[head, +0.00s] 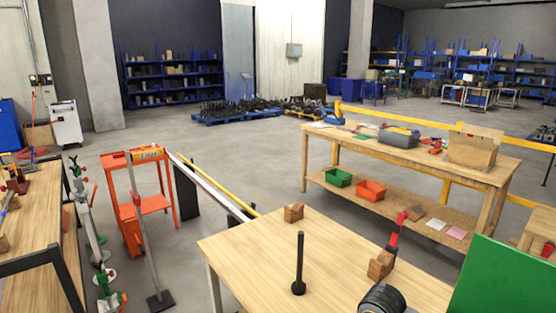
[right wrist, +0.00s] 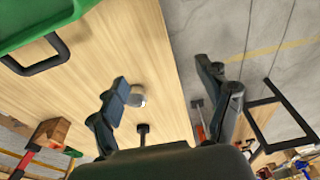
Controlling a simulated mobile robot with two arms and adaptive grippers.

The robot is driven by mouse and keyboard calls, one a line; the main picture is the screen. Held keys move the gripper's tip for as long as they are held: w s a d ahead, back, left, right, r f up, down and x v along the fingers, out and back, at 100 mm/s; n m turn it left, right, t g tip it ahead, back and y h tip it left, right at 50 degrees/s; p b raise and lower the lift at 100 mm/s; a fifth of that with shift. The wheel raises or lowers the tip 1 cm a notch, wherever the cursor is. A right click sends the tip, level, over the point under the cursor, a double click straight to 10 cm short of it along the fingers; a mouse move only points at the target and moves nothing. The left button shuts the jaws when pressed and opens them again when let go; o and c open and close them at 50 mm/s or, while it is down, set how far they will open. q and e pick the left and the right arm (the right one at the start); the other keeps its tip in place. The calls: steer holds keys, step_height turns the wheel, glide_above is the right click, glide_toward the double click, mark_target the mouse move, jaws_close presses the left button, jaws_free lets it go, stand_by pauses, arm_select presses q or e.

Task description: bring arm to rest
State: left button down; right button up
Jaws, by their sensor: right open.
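My right gripper (right wrist: 163,72) is open in the right wrist view, its two dark fingers spread wide with nothing between the tips. It hangs above the light wooden table (right wrist: 184,110), with the table's edge and the grey floor beyond its right finger. In the head view, a dark ribbed round part, probably of my right arm, shows at the bottom edge; the right gripper's fingers cannot be made out there. My left gripper is in neither view.
A green panel (head: 500,285) is at right. A workbench (head: 460,172) stands behind, an orange trolley (head: 150,203) left.

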steer(key=s+a+f+m+t+y, duration=0.15)
steer(key=s+a+f, duration=0.35)
steer(key=s, duration=0.5)
steer(key=s+d+m+h, duration=0.2)
steer(key=s+d+m, duration=0.2)
steer(key=s+d, duration=0.65)
steer(key=s+f+b, duration=0.1)
steer(key=s+f, duration=0.1)
steer(key=f, duration=1.2)
steer(key=s+f, duration=0.2)
steer(key=f, duration=1.3)
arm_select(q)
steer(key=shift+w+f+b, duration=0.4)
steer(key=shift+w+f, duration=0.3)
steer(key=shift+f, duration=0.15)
arm_select(e)
steer(key=s+d+f+g, duration=0.2)
steer(key=s+f, duration=1.3)
steer(key=s, duration=0.1)
steer(key=shift+d+f+h, duration=0.15)
steer(key=shift+f+h, duration=0.2)
